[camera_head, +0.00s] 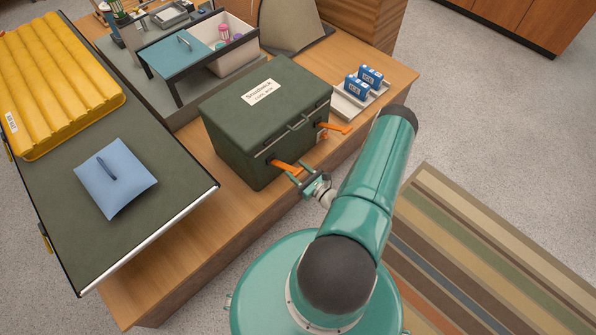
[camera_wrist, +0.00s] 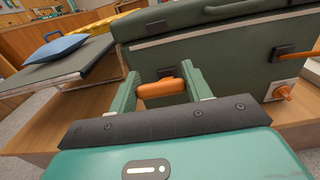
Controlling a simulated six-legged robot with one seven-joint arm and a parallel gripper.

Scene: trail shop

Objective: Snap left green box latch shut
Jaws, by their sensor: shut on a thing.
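The dark green box (camera_head: 262,118) stands on the wooden table with its lid down and a white label on top. Its left orange latch (camera_head: 287,168) sticks out from the front face. My gripper (camera_head: 300,172) is at this latch, with its fingers either side of the orange lever. In the wrist view the left latch (camera_wrist: 161,88) lies between the two green fingers (camera_wrist: 162,85), in front of the box front (camera_wrist: 215,50). The right orange latch (camera_head: 336,128) also sticks out from the front; it shows partly at the right edge of the wrist view (camera_wrist: 310,56).
Blue small boxes (camera_head: 357,88) stand on a tray right of the green box. A dark board with a blue pillow (camera_head: 115,185) and a yellow pad (camera_head: 60,85) is at left. Bare table (camera_head: 215,220) lies in front.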

